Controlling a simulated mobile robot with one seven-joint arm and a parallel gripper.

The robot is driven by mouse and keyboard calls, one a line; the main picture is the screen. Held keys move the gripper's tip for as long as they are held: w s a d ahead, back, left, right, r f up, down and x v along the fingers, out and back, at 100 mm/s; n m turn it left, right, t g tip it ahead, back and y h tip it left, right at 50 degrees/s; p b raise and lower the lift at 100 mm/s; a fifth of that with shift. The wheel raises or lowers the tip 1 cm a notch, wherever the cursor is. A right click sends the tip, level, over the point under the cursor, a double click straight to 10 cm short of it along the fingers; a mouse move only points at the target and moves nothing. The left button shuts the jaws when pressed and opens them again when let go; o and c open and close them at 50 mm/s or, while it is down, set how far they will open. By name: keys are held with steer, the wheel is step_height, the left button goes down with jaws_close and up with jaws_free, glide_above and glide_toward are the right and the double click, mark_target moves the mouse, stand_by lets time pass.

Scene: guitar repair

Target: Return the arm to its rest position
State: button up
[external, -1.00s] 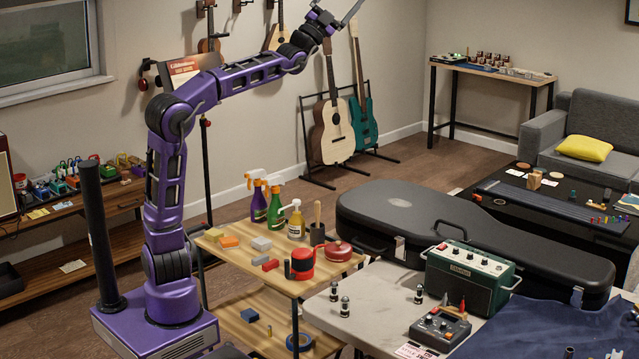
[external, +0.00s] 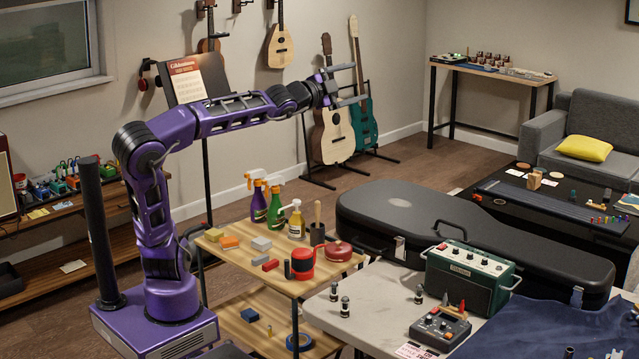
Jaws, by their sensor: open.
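My gripper (external: 352,86) is at the end of my purple arm (external: 245,112), in the upper middle of the external view. It is open and empty, with its two grey fingers spread and pointing right. It hangs in the air above the level of the wooden cart, and in the picture it overlaps the guitars on the floor stand. My arm bends back at the elbow, and its forearm reaches right and slightly up.
A wooden cart (external: 335,277) with spray bottles (external: 275,210) and small blocks stands right of my base. Beyond are a pale table (external: 375,290), a green amplifier (external: 470,278) and a black guitar case (external: 400,205). A music stand (external: 190,80) shows behind my forearm.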

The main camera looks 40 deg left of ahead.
steer(key=s+a+f+n+g+y, duration=0.1)
steer(key=s+a+f+n+g, duration=0.3)
steer(key=s+a+f, duration=0.3)
steer(key=s+a+f+n+g+y, duration=0.2)
steer(key=s+a+f+n+g, duration=0.3)
steer(key=f, duration=1)
steer(key=s+a+n, duration=0.2)
steer(key=s+a, duration=0.1)
steer(key=a, duration=0.1)
steer(key=shift+a+f+y, duration=0.15)
steer(key=shift+a+y, duration=0.15)
steer(key=shift+a, duration=0.05)
steer(key=s+f+n+g, duration=0.1)
steer(key=s+f, duration=0.1)
steer(key=s+f+n+g+h, duration=0.1)
steer(key=s+f, duration=0.2)
steer(key=s+a+f+n+g, duration=0.1)
steer(key=s+f+g, duration=0.1)
steer(key=s+f, duration=0.1)
steer(key=shift+f+h, duration=0.15)
steer(key=shift+h, duration=0.15)
steer(key=c, duration=0.3)
steer(key=shift+s+f, duration=0.1)
steer(key=shift+c, duration=0.7)
